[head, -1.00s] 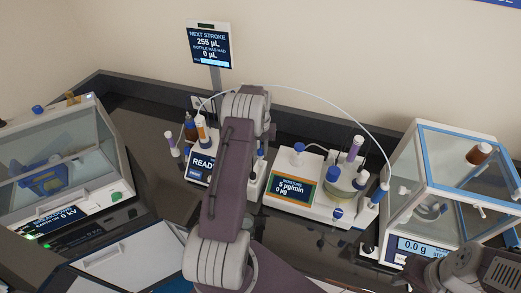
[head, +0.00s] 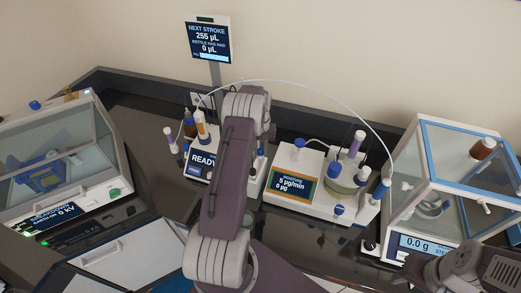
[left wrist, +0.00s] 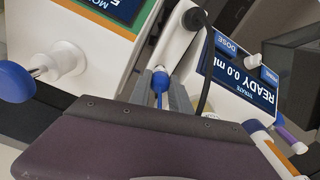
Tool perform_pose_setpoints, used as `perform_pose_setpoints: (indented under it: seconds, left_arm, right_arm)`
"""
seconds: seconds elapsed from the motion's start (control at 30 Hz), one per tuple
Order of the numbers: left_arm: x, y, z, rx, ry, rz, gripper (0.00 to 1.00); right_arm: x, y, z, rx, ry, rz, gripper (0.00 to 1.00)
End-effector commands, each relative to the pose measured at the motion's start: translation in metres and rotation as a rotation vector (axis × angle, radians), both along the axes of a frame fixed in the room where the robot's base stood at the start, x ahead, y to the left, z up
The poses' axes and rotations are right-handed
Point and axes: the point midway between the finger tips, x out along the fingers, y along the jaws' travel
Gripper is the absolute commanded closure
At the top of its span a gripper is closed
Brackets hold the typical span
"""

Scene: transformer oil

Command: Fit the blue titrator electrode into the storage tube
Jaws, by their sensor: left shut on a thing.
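My left gripper (left wrist: 162,98) shows in the left wrist view, its grey fingers shut on a slim blue piece (left wrist: 160,82), which looks like the blue electrode. A pale end of this piece shows just beyond the fingertips, between two white instrument housings. In the head view my left arm covers the gripper and the held piece. I cannot make out the storage tube for certain, nor whether the electrode is in it. My right gripper is not visible; only part of my right arm shows at the bottom right.
The titrator with the READY screen (head: 202,163) stands behind my left arm. The moisture unit (head: 293,185) is to its right, with bottles and a white hose. A glass balance (head: 424,243) stands far right, a breakdown tester (head: 60,214) far left. A dark cable (left wrist: 206,75) runs close by the left gripper.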

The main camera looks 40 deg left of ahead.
Motion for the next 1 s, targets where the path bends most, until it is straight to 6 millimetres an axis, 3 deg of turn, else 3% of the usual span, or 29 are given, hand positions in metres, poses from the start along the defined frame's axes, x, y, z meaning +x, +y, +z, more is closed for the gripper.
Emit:
perform_pose_setpoints:
  seconds: [0.6,0.63,0.7,1.0]
  left_arm:
    - [0.0,0.0,-0.017,0.0,0.0,0.0,1.0]
    - [0.0,0.0,-0.015,0.0,0.0,0.0,0.68]
    - [0.0,0.0,-0.015,0.0,0.0,0.0,0.51]
    - [0.0,0.0,-0.014,0.0,0.0,0.0,0.51]
  right_arm:
    - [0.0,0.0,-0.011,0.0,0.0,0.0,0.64]
    - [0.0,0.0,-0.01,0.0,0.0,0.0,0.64]
    - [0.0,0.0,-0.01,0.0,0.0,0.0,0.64]
    - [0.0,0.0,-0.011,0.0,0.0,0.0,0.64]
